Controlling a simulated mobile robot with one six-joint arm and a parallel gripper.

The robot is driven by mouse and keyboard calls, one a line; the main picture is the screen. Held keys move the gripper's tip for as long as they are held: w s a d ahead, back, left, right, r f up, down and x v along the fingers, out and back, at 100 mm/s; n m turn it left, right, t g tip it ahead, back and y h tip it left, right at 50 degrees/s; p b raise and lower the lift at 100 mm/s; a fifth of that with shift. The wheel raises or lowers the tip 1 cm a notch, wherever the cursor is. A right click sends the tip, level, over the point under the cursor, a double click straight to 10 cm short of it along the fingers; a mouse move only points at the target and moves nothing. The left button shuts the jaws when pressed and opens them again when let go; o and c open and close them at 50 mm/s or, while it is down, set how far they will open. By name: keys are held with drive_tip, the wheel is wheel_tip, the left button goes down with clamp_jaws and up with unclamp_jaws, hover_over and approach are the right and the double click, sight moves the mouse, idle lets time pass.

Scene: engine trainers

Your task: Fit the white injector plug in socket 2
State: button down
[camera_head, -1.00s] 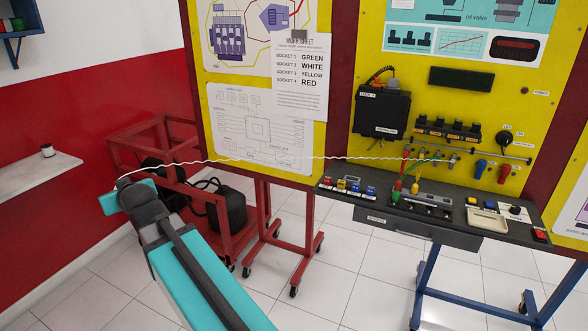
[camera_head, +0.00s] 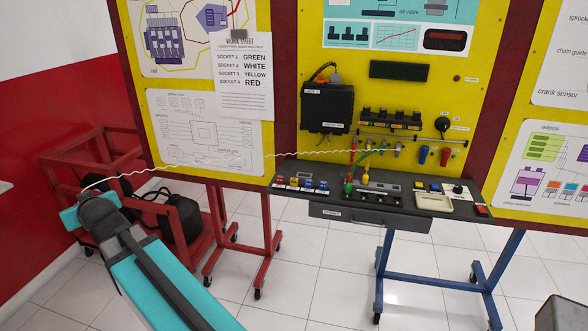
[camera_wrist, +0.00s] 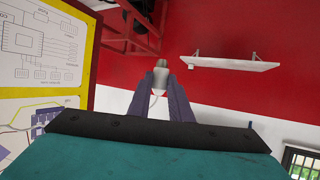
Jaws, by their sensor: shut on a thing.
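My gripper (camera_wrist: 160,77) is shut on the white injector plug (camera_wrist: 158,78) in the wrist view. In the head view my arm reaches to the far left, and the arm end hides the plug there. A thin white cable (camera_head: 230,156) runs from the arm end, in front of the board, to the injector rail area. The dark socket block (camera_head: 377,197) lies on the bench shelf, far to the right of my gripper. Coloured plugs and leads stand at its left side; which sockets they occupy is too small to tell. The work sheet (camera_head: 243,80) lists socket 2 as white.
The black shelf (camera_head: 330,200) also bears small coloured parts (camera_head: 302,184) at left and a beige tray (camera_head: 433,202) at right. A red frame trolley (camera_head: 100,170) stands behind my arm. In the wrist view a white wall shelf (camera_wrist: 232,65) shows. Tiled floor lies open before the bench.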

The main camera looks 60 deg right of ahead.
drive_tip(key=s+d+f+m+g+h+p, duration=0.1)
drive_tip(key=s+d+f+m+g+h, duration=0.2)
drive_tip(key=d, duration=1.1)
drive_tip(key=s+d+f+m+g+h+p, duration=0.1)
drive_tip(key=s+d+m+h, duration=0.4)
drive_tip(key=d, duration=1)
drive_tip(key=s+d+f+m+g+h+p, duration=0.15)
drive_tip(key=s+d, duration=0.35)
drive_tip(key=d, duration=0.9)
drive_tip(key=s+d+m+g, duration=0.3)
drive_tip(key=s+d, duration=0.5)
drive_tip(key=s+d+f+m+g+h+p, duration=0.1)
drive_tip(key=s+d+m+g, duration=0.2)
drive_tip(key=s+d, duration=0.5)
drive_tip(key=s+d+f+m+g+h+p, duration=0.1)
drive_tip(key=s+d+m+g, duration=0.2)
drive_tip(key=s+d, duration=0.5)
drive_tip(key=shift+s+f+g, duration=0.15)
drive_tip(key=shift+s+g, duration=0.6)
drive_tip(key=shift+s, duration=0.3)
drive_tip(key=s+d+m+g+p, duration=0.1)
drive_tip(key=s+d, duration=0.4)
drive_tip(key=s, duration=0.6)
drive_tip(key=shift+m+g+y, duration=0.45)
drive_tip(key=shift+m+g, duration=0.45)
drive_tip(key=shift+m, duration=0.05)
drive_tip(key=shift+f, duration=2.35)
drive_tip(key=shift+f+b, duration=0.35)
drive_tip(key=shift+b, duration=0.3)
